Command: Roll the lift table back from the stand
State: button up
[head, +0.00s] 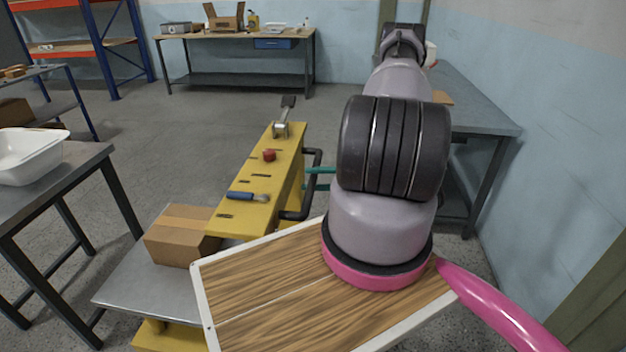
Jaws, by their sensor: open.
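The lift table appears to be the yellow unit at lower centre left, with a grey metal deck (135,285) and a long yellow body (262,195). A black bar handle (316,180) stands out from the right side of the yellow body. A cardboard box (180,237) sits on the deck. The stand may be the dark-framed table (85,163) at left, bearing a white tub (30,157); I cannot tell for sure. My arm reaches forward at right of the handle.
A blue-handled tool (247,197), a red piece (269,155) and a grey lever (284,117) are on the yellow body. A grey bench (475,105) lines the right wall. A workbench (240,37) stands at the back. The floor (190,125) between is clear.

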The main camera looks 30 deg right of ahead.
jog(key=shift+d, duration=0.1)
jog(key=v, duration=1)
jog(key=shift+d+f, duration=0.2)
jog(key=shift+d, duration=0.1)
jog(key=shift+s, duration=0.1)
jog(key=w+a+r+n+g+h, duration=0.2)
jog(key=a+r+n+g+h, duration=0.25)
jog(key=r+n, duration=0.65)
jog(key=w+a+r+n+g+h, duration=0.1)
jog(key=a+r+n+g+h, duration=0.35)
jog(key=r, duration=0.95)
jog(key=s+a+r+n+t+h, duration=0.4)
jog(key=s+a+r+n+t, duration=0.1)
jog(key=r+n, duration=0.4)
jog(key=s+a+r+n+t+h, duration=0.4)
jog(key=s+a+r+n+t, duration=0.1)
jog(key=r+n, duration=0.4)
jog(key=shift+s+a+r+t, duration=0.4)
jog(key=shift+a+r+t, duration=0.5)
jog(key=shift+a, duration=0.25)
